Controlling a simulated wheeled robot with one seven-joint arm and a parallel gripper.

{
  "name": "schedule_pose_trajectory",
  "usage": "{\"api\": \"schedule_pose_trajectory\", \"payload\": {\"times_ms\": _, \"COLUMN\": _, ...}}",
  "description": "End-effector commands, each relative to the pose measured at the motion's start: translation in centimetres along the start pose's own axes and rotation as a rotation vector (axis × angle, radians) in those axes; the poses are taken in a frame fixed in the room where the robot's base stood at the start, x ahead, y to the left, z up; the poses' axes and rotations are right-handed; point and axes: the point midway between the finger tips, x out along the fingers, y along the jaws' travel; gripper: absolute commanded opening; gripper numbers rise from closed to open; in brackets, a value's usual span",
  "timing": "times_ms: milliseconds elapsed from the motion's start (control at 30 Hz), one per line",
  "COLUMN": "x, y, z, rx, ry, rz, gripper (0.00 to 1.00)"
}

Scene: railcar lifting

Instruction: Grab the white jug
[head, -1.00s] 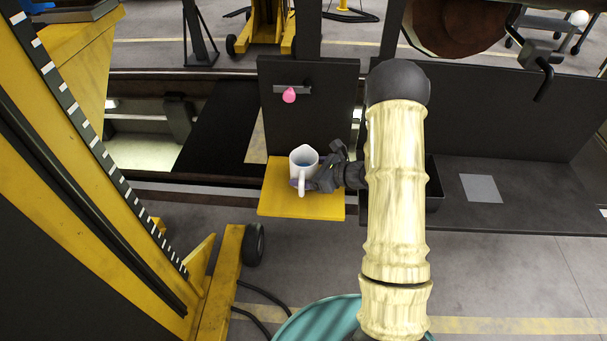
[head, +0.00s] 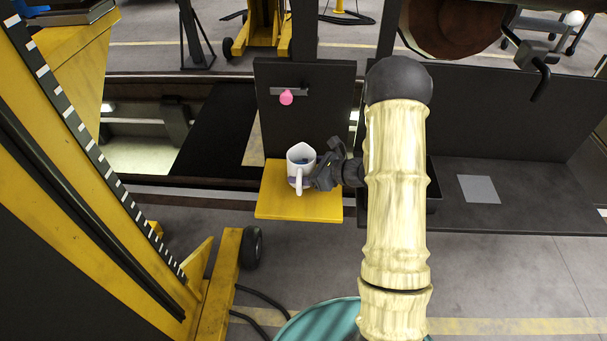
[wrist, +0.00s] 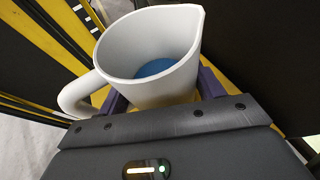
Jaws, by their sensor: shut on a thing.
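The white jug (head: 300,160) is upright over the yellow shelf (head: 275,205) in the head view. Its handle points toward the camera, and something blue shows inside it. My gripper (head: 316,177) reaches in from the right and is shut on the jug. In the wrist view the jug (wrist: 152,60) sits between my gripper's fingers (wrist: 165,100), with its handle to the left and its spout at the upper right. I cannot tell whether the jug's base touches the shelf.
A dark panel with a pink knob (head: 286,97) stands behind the shelf. A yellow lifting column (head: 80,170) stands at the left. A dark bench with a grey plate (head: 479,189) is at the right. A teal round thing (head: 315,322) is at the bottom.

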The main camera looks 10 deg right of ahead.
Motion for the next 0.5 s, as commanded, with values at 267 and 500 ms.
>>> {"api": "schedule_pose_trajectory", "payload": {"times_ms": 267, "x": -1.7, "y": -0.1, "z": 4.2, "rx": -0.006, "ry": -0.004, "rz": -0.003, "gripper": 0.38}}
{"api": "schedule_pose_trajectory", "payload": {"times_ms": 500, "x": -3.0, "y": 0.0, "z": 7.2, "rx": -0.005, "ry": -0.002, "rz": -0.001, "gripper": 0.38}}
